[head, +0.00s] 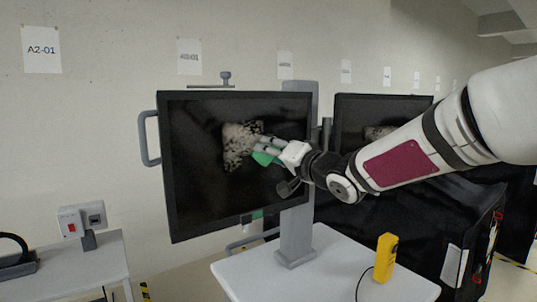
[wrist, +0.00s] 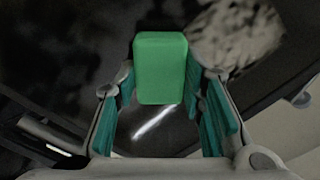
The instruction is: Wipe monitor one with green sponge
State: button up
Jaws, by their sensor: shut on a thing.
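The nearer monitor (head: 205,205) stands upright on a grey stand, its dark screen facing my camera. A pale speckled smudge (head: 238,143) lies near the middle of its screen; the wrist view also shows this smudge (wrist: 238,32) at the upper right. My gripper (head: 268,150) is in front of the screen, at the smudge's right edge. It is shut on the green sponge (wrist: 160,68), which shows between the teal-padded fingers in the wrist view. In the head view the fingers partly hide the sponge (head: 262,158). I cannot tell whether the sponge touches the screen.
A second monitor (head: 355,115) with a smudge stands behind my arm. A yellow device (head: 386,257) stands on the white cart top (head: 325,275). A grey handle (head: 146,138) is at the nearer monitor's left edge. Another white surface (head: 85,262) is at the lower left.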

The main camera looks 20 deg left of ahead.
aim_at(224, 146)
jog(key=shift+w+d+r+p, duration=0.5)
jog(key=shift+w+d+r, duration=0.6)
jog(key=shift+w, duration=0.25)
jog(key=shift+s+a+f+p, duration=0.1)
jog(key=shift+s+a+p, duration=0.4)
jog(key=shift+s+a, duration=0.8)
jog(key=shift+s+a+r+p, duration=0.1)
jog(key=shift+s+a+p, duration=0.4)
jog(key=shift+s+a, duration=0.8)
jog(key=shift+s+a+f+p, duration=0.1)
jog(key=shift+s+a+p, duration=0.4)
jog(key=shift+s+a, duration=0.8)
jog(key=shift+s+a+p, duration=0.2)
jog(key=shift+s+a, duration=0.2)
jog(key=shift+s, duration=0.4)
jog(key=shift+s+a+p, duration=0.2)
jog(key=shift+s+a, duration=0.2)
jog(key=shift+s, duration=0.35)
